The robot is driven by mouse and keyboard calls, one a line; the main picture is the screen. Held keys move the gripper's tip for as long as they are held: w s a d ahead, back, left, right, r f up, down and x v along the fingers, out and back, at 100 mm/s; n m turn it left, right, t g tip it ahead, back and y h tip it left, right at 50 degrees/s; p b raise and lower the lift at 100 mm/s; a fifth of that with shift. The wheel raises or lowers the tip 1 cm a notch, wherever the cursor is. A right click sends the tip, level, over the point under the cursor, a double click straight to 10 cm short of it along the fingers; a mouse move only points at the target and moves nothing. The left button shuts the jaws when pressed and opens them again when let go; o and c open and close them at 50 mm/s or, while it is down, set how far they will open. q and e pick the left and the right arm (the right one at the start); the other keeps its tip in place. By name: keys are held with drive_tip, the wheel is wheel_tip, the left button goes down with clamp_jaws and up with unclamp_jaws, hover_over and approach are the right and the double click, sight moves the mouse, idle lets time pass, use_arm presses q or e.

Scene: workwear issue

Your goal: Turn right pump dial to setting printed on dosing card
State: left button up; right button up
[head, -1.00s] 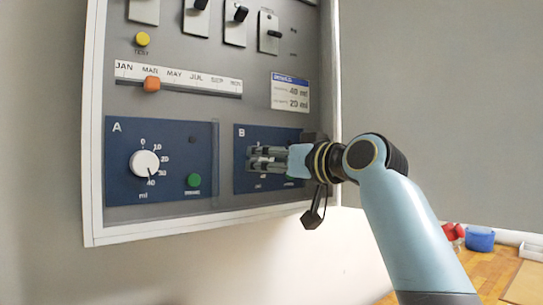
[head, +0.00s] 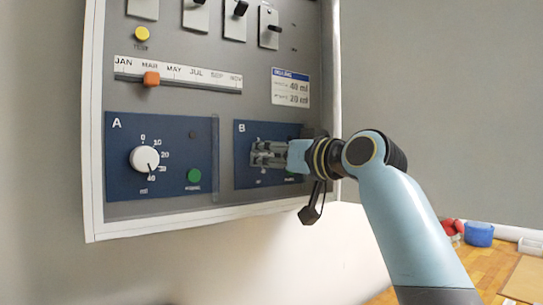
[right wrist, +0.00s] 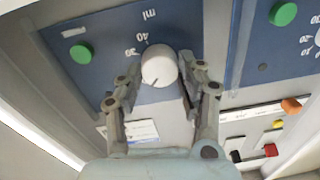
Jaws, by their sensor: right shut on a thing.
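The right pump dial (right wrist: 158,66) is a white round knob on blue panel B (head: 243,178). In the right wrist view my right gripper (right wrist: 161,74) has a finger on each side of it and is shut on it. A short dark mark shows on the knob's lower edge there, beside partly readable scale numbers. In the head view my right gripper (head: 262,154) covers this dial and most of its scale. The white dosing card (head: 291,88) with a blue header hangs above panel B and shows 40 ml and 20 ml lines; its small row labels are unclear. My left gripper is not in view.
Panel A (head: 120,185) at the left has its own white dial (head: 144,158) and a green button (head: 193,175). Above are a month slider with an orange knob (head: 151,79), a yellow button (head: 142,33) and several switches. A green button (right wrist: 81,53) sits beside dial B.

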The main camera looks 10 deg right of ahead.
drive_tip(key=m+p, duration=0.1)
drive_tip(key=m, duration=0.1)
drive_tip(key=shift+m, duration=0.3)
drive_tip(key=shift+m+p, duration=0.35)
drive_tip(key=shift+m, duration=1.95)
drive_tip(key=o, duration=1.2)
drive_tip(key=shift+f, duration=0.1)
drive_tip(key=shift+c, duration=0.2)
drive_tip(key=v, duration=1.2)
